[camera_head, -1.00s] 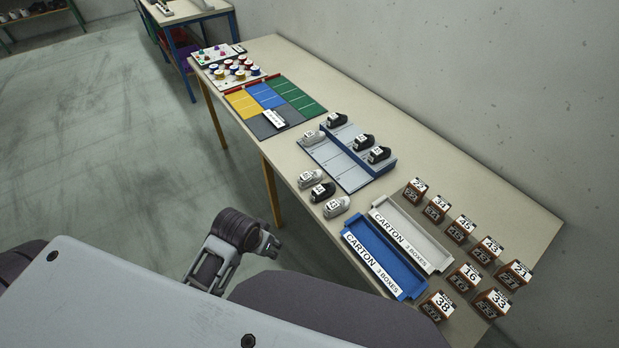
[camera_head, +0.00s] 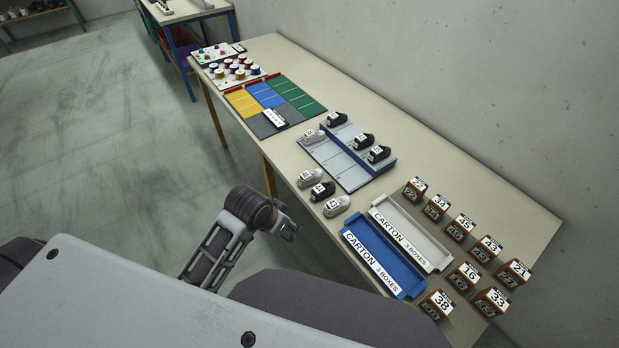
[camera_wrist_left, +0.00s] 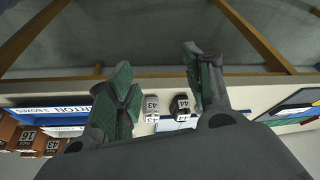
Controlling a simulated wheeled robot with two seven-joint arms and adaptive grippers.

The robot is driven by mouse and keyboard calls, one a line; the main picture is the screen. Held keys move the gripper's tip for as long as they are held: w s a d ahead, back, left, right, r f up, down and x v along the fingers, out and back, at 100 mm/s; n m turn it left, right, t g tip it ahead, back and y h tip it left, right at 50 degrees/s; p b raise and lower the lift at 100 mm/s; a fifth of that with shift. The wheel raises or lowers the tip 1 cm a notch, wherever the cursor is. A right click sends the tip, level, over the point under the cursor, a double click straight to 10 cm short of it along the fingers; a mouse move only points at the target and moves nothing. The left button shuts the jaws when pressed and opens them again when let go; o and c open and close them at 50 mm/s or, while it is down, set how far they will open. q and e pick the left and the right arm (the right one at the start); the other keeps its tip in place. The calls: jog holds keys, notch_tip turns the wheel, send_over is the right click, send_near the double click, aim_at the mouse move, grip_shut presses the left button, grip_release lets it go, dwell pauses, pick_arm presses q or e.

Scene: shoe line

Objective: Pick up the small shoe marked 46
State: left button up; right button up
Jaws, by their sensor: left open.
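Several small shoes with white number labels are on the table. A grey shoe (camera_head: 311,179), a black shoe (camera_head: 321,191) and another grey shoe (camera_head: 336,206) lie along the near edge. More shoes sit on the grey-blue rack (camera_head: 349,177) behind them. I cannot read which shoe is marked 46. My left gripper (camera_head: 290,231) is open and empty, off the table's near edge, left of the three loose shoes. In the left wrist view a pale shoe (camera_wrist_left: 151,106), seemingly marked 43, and a black shoe (camera_wrist_left: 180,107) show between the spread fingers (camera_wrist_left: 160,70). My right gripper is out of view.
The blue carton tray (camera_head: 383,258) and white carton tray (camera_head: 412,235) stand right of the shoes. Numbered brown boxes (camera_head: 460,229) fill the table's right end. A coloured mat (camera_head: 268,96) lies to the left. The table's near edge lies between gripper and shoes.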

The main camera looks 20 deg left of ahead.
pick_arm(q)
jog(key=w+d+r+m+h, duration=0.1)
jog(key=w, duration=0.4)
jog(key=w+d+r+m, duration=0.2)
jog(key=w, duration=0.4)
send_near(309, 173)
notch_tip(309, 173, up, 3)
jog(key=shift+a+r+m, duration=0.1)
jog(key=shift+r+m, duration=0.2)
jog(key=shift+r, duration=0.05)
jog(key=shift+f, duration=0.15)
jog(key=x, duration=0.8)
jog(key=shift+s+f, duration=0.1)
jog(key=shift+f, duration=0.1)
jog(key=shift+f, duration=0.1)
jog(key=shift+w+f+p, duration=0.1)
jog(key=shift+f+p, duration=0.15)
jog(key=shift+f, duration=0.55)
jog(key=shift+w+f+p, duration=0.15)
jog(key=shift+f+p, duration=0.1)
jog(key=shift+f, duration=0.5)
jog(key=shift+x, duration=1.05)
